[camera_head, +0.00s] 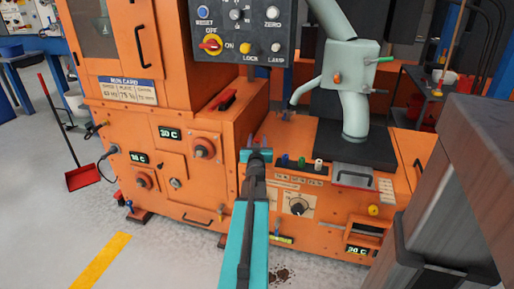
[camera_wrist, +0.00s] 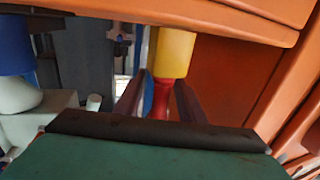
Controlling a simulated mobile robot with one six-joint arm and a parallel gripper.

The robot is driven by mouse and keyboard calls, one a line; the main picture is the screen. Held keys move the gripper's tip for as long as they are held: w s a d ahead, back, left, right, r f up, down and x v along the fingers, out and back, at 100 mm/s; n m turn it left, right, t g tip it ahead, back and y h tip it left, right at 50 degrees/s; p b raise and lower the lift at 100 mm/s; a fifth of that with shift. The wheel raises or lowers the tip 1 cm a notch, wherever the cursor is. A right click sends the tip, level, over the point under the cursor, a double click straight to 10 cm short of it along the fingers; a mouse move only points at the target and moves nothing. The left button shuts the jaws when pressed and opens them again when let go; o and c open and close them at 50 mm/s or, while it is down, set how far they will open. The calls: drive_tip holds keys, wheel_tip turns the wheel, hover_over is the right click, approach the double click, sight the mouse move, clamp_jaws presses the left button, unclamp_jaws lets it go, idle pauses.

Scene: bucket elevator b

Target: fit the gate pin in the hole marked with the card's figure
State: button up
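My gripper (camera_head: 257,156) is at the orange machine's front, left of a short row of small coloured pegs (camera_head: 302,162). In the wrist view its two dark fingers (camera_wrist: 160,100) stand apart, with a yellow-topped piece with a narrower red part (camera_wrist: 174,52) between or just beyond them. A thin gap shows left of the red part, so I see no clear grip. I cannot tell whether this piece is the gate pin. The run card (camera_head: 133,90) is on the left cabinet; its figures are too small to read surely. The marked holes cannot be made out.
A control box (camera_head: 240,30) hangs above the gripper. A pale green pipe fixture (camera_head: 350,70) stands on a dark base at the right. A grey-brown block (camera_head: 455,180) fills the right foreground. In the wrist view, a blue and white piece (camera_wrist: 15,60) is at the left.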

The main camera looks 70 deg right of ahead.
idle(0.3)
clamp_jaws()
drive_tip(key=shift+r+p, duration=0.45)
drive_tip(key=shift+r, duration=0.4)
drive_tip(key=s+a+r+p, duration=0.3)
drive_tip(key=s+a+p, duration=0.8)
drive_tip(key=p, duration=0.6)
drive_tip(key=shift+s+r, duration=0.2)
drive_tip(key=shift+s, duration=0.1)
